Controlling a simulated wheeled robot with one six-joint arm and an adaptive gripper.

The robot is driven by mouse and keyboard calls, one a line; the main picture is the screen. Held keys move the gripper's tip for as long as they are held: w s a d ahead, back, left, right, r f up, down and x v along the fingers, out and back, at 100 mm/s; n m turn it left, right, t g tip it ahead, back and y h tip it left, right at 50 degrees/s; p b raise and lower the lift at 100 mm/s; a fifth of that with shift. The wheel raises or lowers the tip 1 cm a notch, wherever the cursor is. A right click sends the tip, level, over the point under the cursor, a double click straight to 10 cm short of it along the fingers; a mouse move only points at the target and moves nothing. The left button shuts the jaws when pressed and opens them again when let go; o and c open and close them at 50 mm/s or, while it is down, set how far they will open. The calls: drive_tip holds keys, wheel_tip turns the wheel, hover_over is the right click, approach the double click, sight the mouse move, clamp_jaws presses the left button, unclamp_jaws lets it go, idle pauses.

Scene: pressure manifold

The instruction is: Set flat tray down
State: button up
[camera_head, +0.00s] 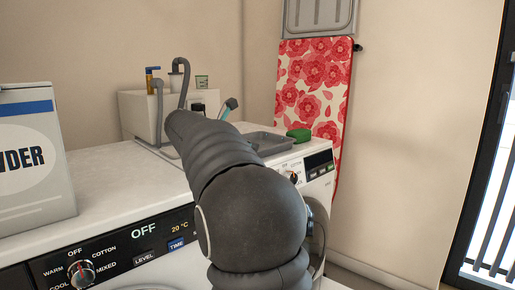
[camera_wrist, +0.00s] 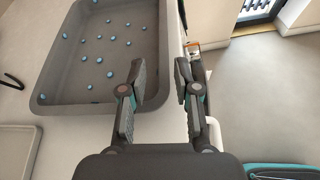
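A grey tray (camera_head: 268,143) with a low rim lies on the far white machine in the head view, partly hidden by my arm. In the wrist view a grey tray (camera_wrist: 70,97) with raised walls and several blue dots on its floor fills the upper left. It appears to rest flat on the white top. My gripper (camera_wrist: 161,73) is open, its two fingers apart at the tray's near right corner, with the right wall running between them. I cannot tell if either finger touches it.
A pale flat panel (camera_wrist: 16,150) lies at lower left in the wrist view. A powder box (camera_head: 35,158) stands on the near washing machine. A green object (camera_head: 298,135) sits beside the tray, and a flowered ironing board (camera_head: 313,85) leans behind.

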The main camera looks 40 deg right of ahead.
drive_tip(key=v, duration=0.5)
drive_tip(key=s+a+f+m+t+y, duration=0.2)
drive_tip(key=s+a+f+m+y, duration=0.4)
drive_tip(key=s+a+f+m, duration=0.3)
drive_tip(key=s+a+f+m+t+y, duration=0.1)
drive_tip(key=s+a+f+m+y, duration=0.6)
drive_tip(key=s+a+f, duration=0.8)
drive_tip(key=s+a+m, duration=0.2)
drive_tip(key=s+a, duration=0.1)
drive_tip(key=s, duration=0.1)
drive_tip(key=shift+s+t, duration=0.4)
drive_tip(key=shift+f, duration=0.1)
